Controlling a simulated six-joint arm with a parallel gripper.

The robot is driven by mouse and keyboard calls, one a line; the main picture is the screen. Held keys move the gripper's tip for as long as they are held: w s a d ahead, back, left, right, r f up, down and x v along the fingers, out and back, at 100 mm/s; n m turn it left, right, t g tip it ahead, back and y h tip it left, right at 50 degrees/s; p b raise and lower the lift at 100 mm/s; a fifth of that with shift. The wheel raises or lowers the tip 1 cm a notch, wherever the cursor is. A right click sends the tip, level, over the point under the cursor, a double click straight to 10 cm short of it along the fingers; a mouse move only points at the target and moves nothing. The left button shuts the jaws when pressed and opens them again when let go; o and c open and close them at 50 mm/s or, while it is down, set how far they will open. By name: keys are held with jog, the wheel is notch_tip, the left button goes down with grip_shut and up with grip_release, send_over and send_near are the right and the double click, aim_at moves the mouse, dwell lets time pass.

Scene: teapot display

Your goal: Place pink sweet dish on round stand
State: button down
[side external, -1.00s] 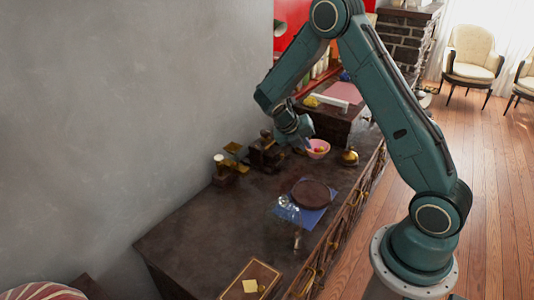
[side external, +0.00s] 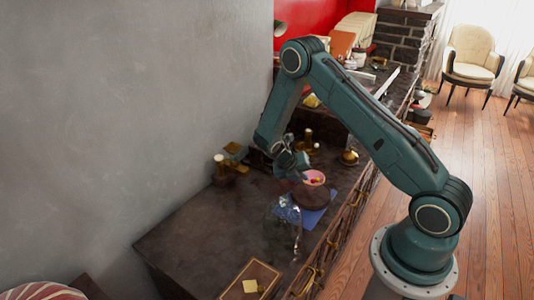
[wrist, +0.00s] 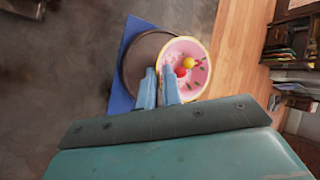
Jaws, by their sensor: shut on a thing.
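The pink sweet dish (wrist: 192,60) holds a yellow and a red ball-shaped sweet, among other small bits. My gripper (wrist: 165,85) is shut on its near rim in the wrist view. In the side view my gripper (side external: 301,174) holds the pink dish (side external: 314,177) over the far part of the round stand. The round stand (wrist: 133,70) is a dark brown disc on a blue cloth (wrist: 119,92); in the wrist view the dish overlaps its right side. The stand (side external: 309,197) also shows in the side view. I cannot tell whether the dish touches it.
A clear glass object (side external: 284,222) stands close to the stand's near left side. A brass bell-like object (side external: 349,157) is behind the dish. A candle holder (side external: 221,165) is by the wall. A tray (side external: 249,281) lies at the front; the dark tabletop left of the glass is clear.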

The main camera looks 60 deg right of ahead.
jog(key=shift+f, duration=1.85)
jog(key=shift+f, duration=0.1)
jog(key=c, duration=1.6)
grip_release()
jog(key=v, duration=1.2)
